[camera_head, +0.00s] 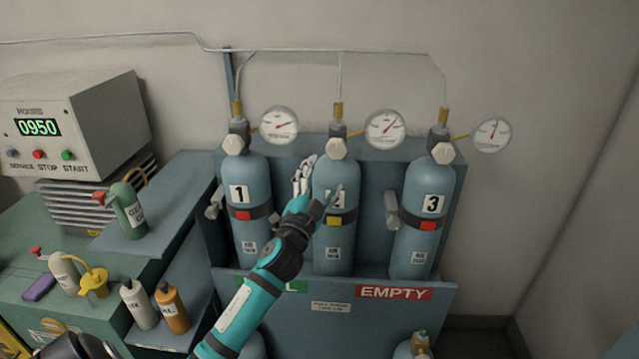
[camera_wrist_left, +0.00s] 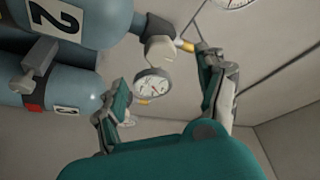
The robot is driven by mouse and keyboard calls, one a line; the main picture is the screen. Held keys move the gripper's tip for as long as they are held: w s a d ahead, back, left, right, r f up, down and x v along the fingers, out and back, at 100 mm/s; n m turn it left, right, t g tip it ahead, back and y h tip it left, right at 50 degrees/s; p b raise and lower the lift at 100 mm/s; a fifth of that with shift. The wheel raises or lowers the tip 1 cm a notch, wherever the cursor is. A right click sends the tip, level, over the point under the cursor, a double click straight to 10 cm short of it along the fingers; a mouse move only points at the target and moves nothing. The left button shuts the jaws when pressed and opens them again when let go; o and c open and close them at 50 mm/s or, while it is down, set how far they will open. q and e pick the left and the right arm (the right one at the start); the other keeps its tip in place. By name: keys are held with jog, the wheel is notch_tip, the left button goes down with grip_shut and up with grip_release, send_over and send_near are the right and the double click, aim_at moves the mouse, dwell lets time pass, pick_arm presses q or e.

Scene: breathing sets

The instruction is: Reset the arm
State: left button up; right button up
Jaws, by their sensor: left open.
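My left arm (camera_head: 248,300) reaches up from the bottom of the head view toward the cylinder rack. My left gripper (camera_head: 321,184) is open in front of cylinder 2 (camera_head: 336,255), hiding part of its label. In the left wrist view the spread fingers of the left gripper (camera_wrist_left: 163,68) have nothing between them that they grip. A round gauge (camera_wrist_left: 153,87) and a pale hexagonal valve knob (camera_wrist_left: 160,48) show beyond them. I cannot tell whether the gripper touches the cylinder. My right gripper is not in view.
Cylinder 1 (camera_head: 249,170) and cylinder 3 (camera_head: 430,180) stand on either side, with gauges and thin pipes above. A rack front panel marked EMPTY (camera_head: 394,293) is below. Bottles (camera_head: 138,303) and a control box (camera_head: 70,125) are left. Open floor and wall lie right.

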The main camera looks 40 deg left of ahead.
pick_arm(q)
jog(key=shift+v, duration=0.75)
jog(key=shift+f, duration=0.1)
jog(key=s+d+f+n+g+h+b, duration=0.1)
jog(key=s+d+f+g, duration=0.15)
jog(key=f, duration=1.25)
jog(key=s+d+f+g+h, duration=0.15)
jog(key=s+f+g, duration=0.25)
jog(key=f, duration=1.2)
jog(key=s+d+f+n+g+h+b, duration=0.1)
jog(key=s+d+f+g, duration=0.15)
jog(key=f, duration=1.25)
jog(key=s+d+f+g, duration=0.3)
jog(key=s+f, duration=0.5)
jog(key=s, duration=0.5)
jog(key=s+d+f+n+g+h+b, duration=0.1)
jog(key=s+d+f+g, duration=0.2)
jog(key=s+f, duration=0.6)
jog(key=s+d+f+n+g+h, duration=0.1)
jog(key=s+d+f+g, duration=0.3)
jog(key=s+f, duration=0.5)
jog(key=s, duration=1)
